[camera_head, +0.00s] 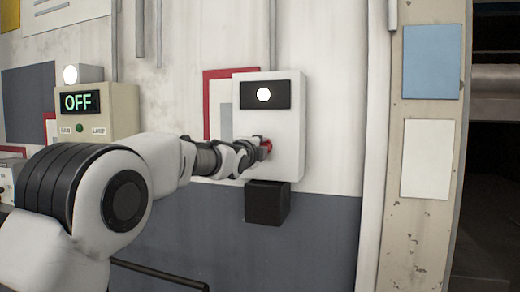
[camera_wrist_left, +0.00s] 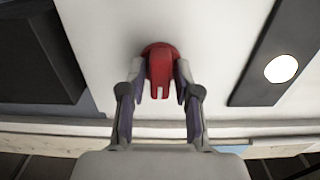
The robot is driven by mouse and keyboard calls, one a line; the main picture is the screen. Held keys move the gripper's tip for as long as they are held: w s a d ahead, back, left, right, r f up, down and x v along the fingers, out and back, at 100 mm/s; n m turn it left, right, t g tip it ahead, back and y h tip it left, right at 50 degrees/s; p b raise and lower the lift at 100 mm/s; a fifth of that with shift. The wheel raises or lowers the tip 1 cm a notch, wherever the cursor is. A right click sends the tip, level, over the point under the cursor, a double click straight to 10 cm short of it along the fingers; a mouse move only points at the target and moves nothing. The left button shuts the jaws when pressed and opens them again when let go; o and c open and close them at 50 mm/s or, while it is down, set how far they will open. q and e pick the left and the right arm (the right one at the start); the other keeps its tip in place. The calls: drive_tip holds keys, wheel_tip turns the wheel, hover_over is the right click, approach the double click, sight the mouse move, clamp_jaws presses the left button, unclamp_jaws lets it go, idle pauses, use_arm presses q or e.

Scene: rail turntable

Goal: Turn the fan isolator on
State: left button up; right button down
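A white box (camera_head: 287,121) is mounted on the wall, with a black panel (camera_head: 278,95) and a lit white round lamp (camera_head: 263,95) near its top. A red rotary handle (camera_head: 266,147) sits low on its front. In the left wrist view the red handle (camera_wrist_left: 160,72) lies lengthwise between the fingers. My left gripper (camera_wrist_left: 161,82) is closed in around the handle, one finger on each side, with the tips against it or very near. In the head view the gripper partly hides the handle. My right gripper is not in view.
A beige box (camera_head: 122,107) with a green OFF display (camera_head: 78,102) stands at the left, a white lamp (camera_head: 71,75) above it. A black box (camera_head: 267,203) is fixed just below the white box. A post with blue (camera_head: 432,62) and white plates stands right.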

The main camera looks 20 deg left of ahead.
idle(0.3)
use_arm(q)
drive_tip(key=s, duration=1.2)
drive_tip(key=shift+a, duration=0.25)
drive_tip(key=shift+w+f, duration=0.1)
